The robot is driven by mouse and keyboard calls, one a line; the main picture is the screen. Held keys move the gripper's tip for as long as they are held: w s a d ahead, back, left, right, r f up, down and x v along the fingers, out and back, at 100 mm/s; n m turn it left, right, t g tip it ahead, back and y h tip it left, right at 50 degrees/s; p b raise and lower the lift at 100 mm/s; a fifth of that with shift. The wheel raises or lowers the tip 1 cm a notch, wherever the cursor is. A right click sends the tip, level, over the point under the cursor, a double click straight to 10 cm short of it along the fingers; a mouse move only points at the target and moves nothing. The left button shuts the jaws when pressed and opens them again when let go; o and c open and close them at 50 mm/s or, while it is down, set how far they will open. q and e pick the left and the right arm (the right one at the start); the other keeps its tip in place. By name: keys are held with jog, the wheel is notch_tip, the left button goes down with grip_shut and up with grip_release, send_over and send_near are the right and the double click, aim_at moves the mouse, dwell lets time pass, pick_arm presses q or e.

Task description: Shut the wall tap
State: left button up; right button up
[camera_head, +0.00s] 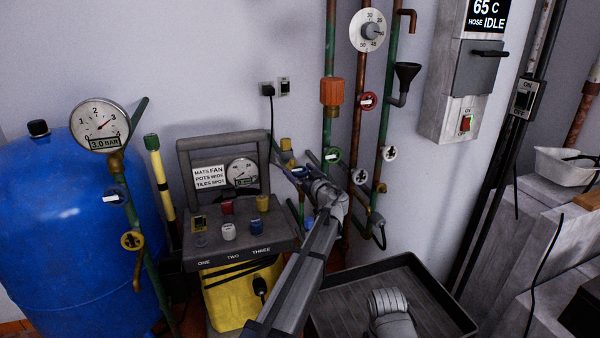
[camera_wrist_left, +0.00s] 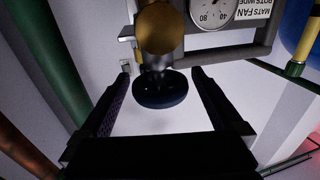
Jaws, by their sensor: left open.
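A small tap stands by the wall, right of the grey control panel. Its round brass part (camera_head: 286,145) shows in the head view, with a blue handwheel (camera_head: 299,172) below it. In the left wrist view a brass knob-like part (camera_wrist_left: 158,28) sits above a dark blue handwheel (camera_wrist_left: 162,90). My left gripper (camera_head: 312,172) is open at the tap, partly covering it in the head view. In the left wrist view its two fingers (camera_wrist_left: 160,100) stand on either side of the handwheel, with a gap to each.
Green and copper pipes (camera_head: 329,60) with a red valve wheel (camera_head: 367,100) and white wheels rise just right of the tap. A grey panel (camera_head: 240,235) with coloured knobs stands left. A blue tank (camera_head: 75,230) is far left. A dark tray (camera_head: 440,300) lies low right.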

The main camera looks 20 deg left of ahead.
pick_arm(q)
jog(key=shift+c, duration=0.2)
jog(key=c, duration=1.2)
jog(key=shift+c, duration=0.2)
